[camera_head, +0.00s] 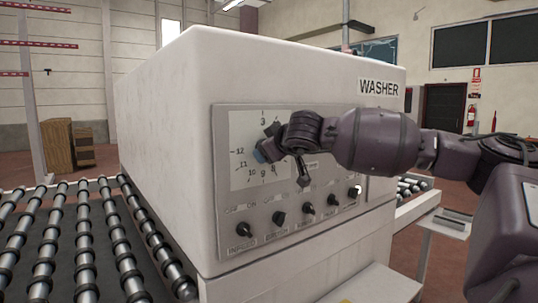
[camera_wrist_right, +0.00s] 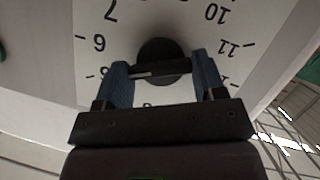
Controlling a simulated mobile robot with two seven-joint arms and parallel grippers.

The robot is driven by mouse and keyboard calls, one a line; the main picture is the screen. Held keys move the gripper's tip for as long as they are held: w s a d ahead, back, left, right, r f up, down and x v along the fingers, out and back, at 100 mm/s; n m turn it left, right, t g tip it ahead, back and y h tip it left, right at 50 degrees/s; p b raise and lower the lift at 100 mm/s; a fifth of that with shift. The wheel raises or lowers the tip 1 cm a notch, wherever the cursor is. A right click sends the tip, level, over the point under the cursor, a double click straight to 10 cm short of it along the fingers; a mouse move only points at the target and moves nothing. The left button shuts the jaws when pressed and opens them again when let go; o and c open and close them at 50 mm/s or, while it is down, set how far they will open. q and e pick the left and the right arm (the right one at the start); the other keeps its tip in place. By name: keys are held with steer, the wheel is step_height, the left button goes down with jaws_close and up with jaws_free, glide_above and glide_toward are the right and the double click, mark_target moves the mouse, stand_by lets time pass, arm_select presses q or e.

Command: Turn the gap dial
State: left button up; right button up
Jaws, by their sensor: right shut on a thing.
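The gap dial's dark round knob (camera_wrist_right: 160,48) has a raised bar across it and sits on a white numbered face (camera_head: 243,122). The face is on the front panel of the washer. My right gripper (camera_head: 266,146) reaches it from the right and hides much of the knob and several numbers in the head view. In the right wrist view, the blue fingers of my right gripper (camera_wrist_right: 162,74) stand at both ends of the knob's bar, shut on it. My left gripper is not in view.
The big white washer (camera_head: 165,120) fills the middle. Several small black knobs (camera_head: 279,218) line the panel below the dial, under my right arm. A roller conveyor (camera_head: 85,240) lies at the left. A pale ledge (camera_head: 375,288) juts out at the front.

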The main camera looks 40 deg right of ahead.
steer(key=shift+f+n, duration=0.2)
steer(key=shift+n, duration=0.1)
stand_by(0.4)
steer(key=o, duration=0.9)
steer(key=shift+r, duration=0.15)
steer(key=shift+v, duration=5.45)
steer(key=shift+a, duration=0.15)
